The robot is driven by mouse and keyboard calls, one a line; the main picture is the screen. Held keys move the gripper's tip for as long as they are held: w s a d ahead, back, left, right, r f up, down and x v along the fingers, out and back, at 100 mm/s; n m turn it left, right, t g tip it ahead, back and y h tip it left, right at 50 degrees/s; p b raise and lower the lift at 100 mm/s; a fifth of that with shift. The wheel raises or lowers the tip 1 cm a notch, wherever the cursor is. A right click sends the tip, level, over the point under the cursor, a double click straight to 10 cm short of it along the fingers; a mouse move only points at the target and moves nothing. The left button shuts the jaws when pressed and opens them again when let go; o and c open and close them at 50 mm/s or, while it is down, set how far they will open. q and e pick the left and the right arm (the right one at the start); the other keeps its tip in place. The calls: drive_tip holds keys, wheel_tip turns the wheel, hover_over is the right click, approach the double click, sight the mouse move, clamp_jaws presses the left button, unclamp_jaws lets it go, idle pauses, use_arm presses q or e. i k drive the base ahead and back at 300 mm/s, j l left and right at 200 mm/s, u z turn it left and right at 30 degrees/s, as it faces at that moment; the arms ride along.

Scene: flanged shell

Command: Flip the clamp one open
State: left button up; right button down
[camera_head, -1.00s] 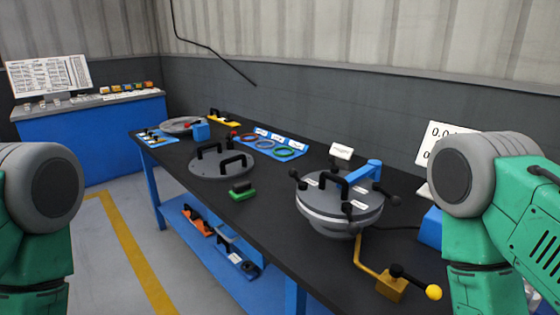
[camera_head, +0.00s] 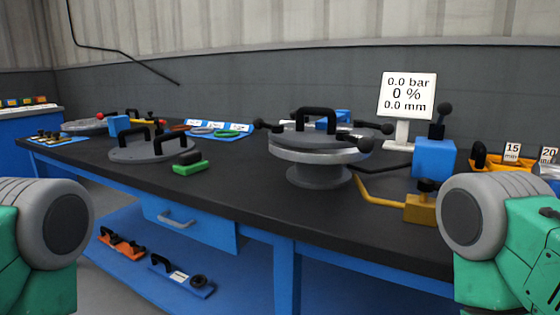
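The flanged shell (camera_head: 318,173) stands on the dark bench top, right of the middle of the view. A round grey lid (camera_head: 312,142) with a black arched handle (camera_head: 318,118) sits on it. Black ball-ended clamp levers stick out around its rim: one at the left (camera_head: 261,124), one at the front right (camera_head: 365,145) and one at the back right (camera_head: 386,129). I cannot read which clamp is clamp one. Neither gripper is in view; only my arm links show at the lower left and lower right corners, apart from the shell.
A yellow bar with a yellow block (camera_head: 420,208) lies right of the shell, before a blue block (camera_head: 433,157) with a black lever. A display (camera_head: 407,96) reads 0.0 bar. A handled grey disc (camera_head: 152,148) and green block (camera_head: 190,167) lie left. Bare bench (camera_head: 245,180) separates them.

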sight(258, 124)
drive_tip(key=k, duration=0.65)
drive_tip(key=i+j+z, duration=0.95)
drive_tip(key=j+z, duration=0.2)
